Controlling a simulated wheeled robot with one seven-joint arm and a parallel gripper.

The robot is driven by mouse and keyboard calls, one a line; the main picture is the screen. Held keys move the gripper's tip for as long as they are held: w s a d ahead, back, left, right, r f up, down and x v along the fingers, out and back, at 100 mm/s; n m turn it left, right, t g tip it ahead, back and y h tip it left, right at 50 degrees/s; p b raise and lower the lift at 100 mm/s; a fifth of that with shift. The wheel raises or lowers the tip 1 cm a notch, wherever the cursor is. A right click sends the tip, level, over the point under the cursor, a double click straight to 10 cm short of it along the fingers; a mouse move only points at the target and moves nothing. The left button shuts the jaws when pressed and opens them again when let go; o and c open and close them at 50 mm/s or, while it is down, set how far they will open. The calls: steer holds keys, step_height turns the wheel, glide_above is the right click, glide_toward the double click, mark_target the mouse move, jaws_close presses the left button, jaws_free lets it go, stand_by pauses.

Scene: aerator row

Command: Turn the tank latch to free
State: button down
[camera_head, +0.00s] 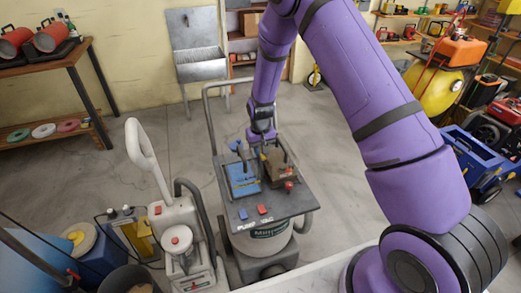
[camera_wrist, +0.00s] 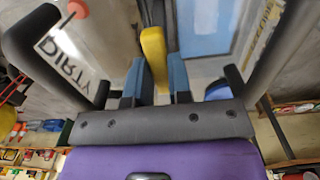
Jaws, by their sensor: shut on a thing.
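My gripper (camera_head: 262,137) is over the far end of the machine top in the head view. In the wrist view its two blue-grey fingers (camera_wrist: 157,82) are shut on a yellow lever, which I take for the tank latch (camera_wrist: 154,50). The latch runs lengthwise away from the gripper, between a grey surface and a blue panel (camera_wrist: 207,28). A label reading DIRTY (camera_wrist: 66,63) is to its left. In the head view the latch is hidden or too small to make out. The machine top carries a blue tank (camera_head: 242,181) and a brown tank (camera_head: 276,167).
A grey handle frame (camera_head: 209,110) rises beside the machine, and PUMP and VAC switches (camera_head: 264,209) sit at its front. A pale upright cleaner (camera_head: 172,215) stands close left. A blue cart (camera_head: 470,160) is at right. Open floor lies behind the machine.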

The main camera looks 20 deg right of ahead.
stand_by(0.3)
steer(key=c, duration=1)
jaws_free()
steer(key=shift+c, duration=0.2)
step_height(320, 180, up, 11)
steer(key=s+d+r+t, duration=0.1)
steer(key=s+d+r, duration=0.1)
steer(key=s+r, duration=0.8)
steer(key=s+d+r+t, duration=0.2)
steer(key=s+r, duration=0.3)
steer(key=r, duration=1.1)
steer(key=s+d+r+t, duration=0.1)
steer(key=s+r, duration=0.2)
steer(key=s, duration=0.8)
steer(key=s+d+r+t, duration=0.1)
steer(key=s+r, duration=0.2)
steer(key=s, duration=0.8)
steer(key=shift+s+d+r, duration=0.25)
steer(key=shift+d+r, duration=0.1)
